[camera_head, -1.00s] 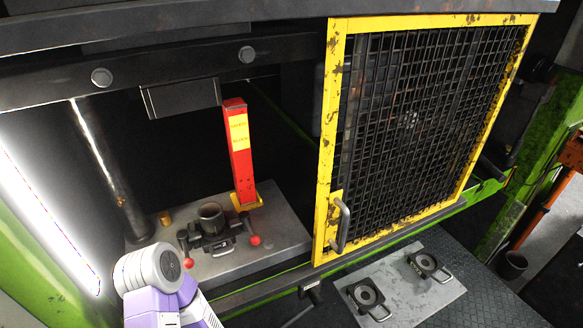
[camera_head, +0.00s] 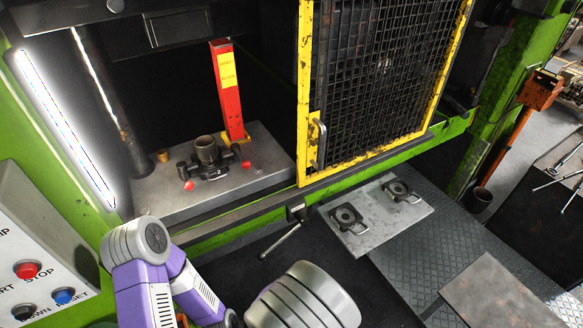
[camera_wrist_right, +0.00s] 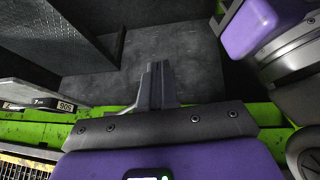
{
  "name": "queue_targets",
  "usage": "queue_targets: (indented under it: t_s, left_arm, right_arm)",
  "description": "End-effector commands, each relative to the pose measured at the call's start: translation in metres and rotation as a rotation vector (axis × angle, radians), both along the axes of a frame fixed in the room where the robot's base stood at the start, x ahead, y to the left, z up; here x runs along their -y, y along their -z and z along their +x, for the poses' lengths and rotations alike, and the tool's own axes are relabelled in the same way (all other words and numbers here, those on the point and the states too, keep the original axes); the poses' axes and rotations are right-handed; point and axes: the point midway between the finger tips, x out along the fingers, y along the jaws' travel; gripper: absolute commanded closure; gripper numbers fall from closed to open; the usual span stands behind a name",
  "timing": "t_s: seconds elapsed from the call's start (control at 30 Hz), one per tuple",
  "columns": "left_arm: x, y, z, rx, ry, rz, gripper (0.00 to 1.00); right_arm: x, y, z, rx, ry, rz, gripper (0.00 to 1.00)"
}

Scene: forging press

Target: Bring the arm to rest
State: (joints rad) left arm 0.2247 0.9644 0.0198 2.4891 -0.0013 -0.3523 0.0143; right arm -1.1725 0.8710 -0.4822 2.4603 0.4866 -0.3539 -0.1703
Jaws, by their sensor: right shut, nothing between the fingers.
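My right gripper (camera_wrist_right: 157,88) shows in the right wrist view. Its fingers are shut together with nothing between them, and they point out over a dark grey floor. It is apart from everything around it. In the head view neither gripper shows. A purple and grey arm of mine (camera_head: 150,275) stands at the lower left, and a grey rounded link of mine (camera_head: 305,297) shows at the bottom centre.
The press has a yellow mesh guard (camera_head: 380,75), a red post (camera_head: 228,90) and a die holder (camera_head: 207,155) on its bed. A plate with two handled dies (camera_head: 365,235) lies in front. A control panel (camera_head: 40,255) stands left. The floor right is partly clear.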

Motion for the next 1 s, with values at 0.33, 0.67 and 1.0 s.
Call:
queue_targets:
  t_s: [0.33, 0.67, 1.0]
  left_arm:
    - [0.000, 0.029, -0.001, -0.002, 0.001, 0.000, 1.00]
    - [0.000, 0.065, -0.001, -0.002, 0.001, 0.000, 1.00]
    - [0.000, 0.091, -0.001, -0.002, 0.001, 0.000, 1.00]
  right_arm:
    - [0.056, 0.081, -0.008, -0.206, 0.157, 0.039, 1.00]
    - [0.109, 0.168, -0.040, -0.455, 0.376, 0.189, 1.00]
    - [0.133, 0.217, -0.064, -0.600, 0.567, 0.382, 1.00]
